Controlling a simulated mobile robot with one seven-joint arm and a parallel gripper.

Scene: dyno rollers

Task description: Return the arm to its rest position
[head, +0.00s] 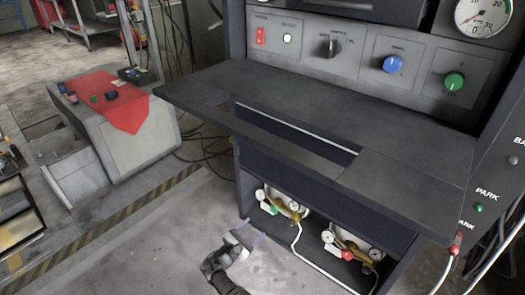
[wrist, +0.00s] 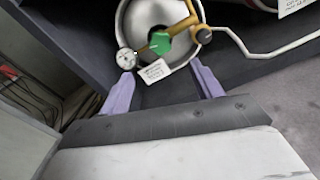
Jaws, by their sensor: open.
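My gripper (head: 252,232) is low in front of the open lower shelf of the dark console, at the bottom of the head view. Its two purple fingers are spread apart with nothing between them, and they also show apart in the wrist view (wrist: 163,84). Ahead of the fingers is a round metal tank with a green valve knob (wrist: 160,43), a gauge (wrist: 127,58) and a white tag (wrist: 155,72). The same green knob shows in the head view (head: 275,209), just right of the fingers. I see no clear contact with the tank.
A second tank with a red knob (head: 346,255) and a white hose (head: 312,268) sits to the right. The console's dark worktop (head: 330,105) overhangs the shelf. A grey cabinet with a red cloth (head: 130,115) stands left. The floor (head: 140,250) left of my arm is clear.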

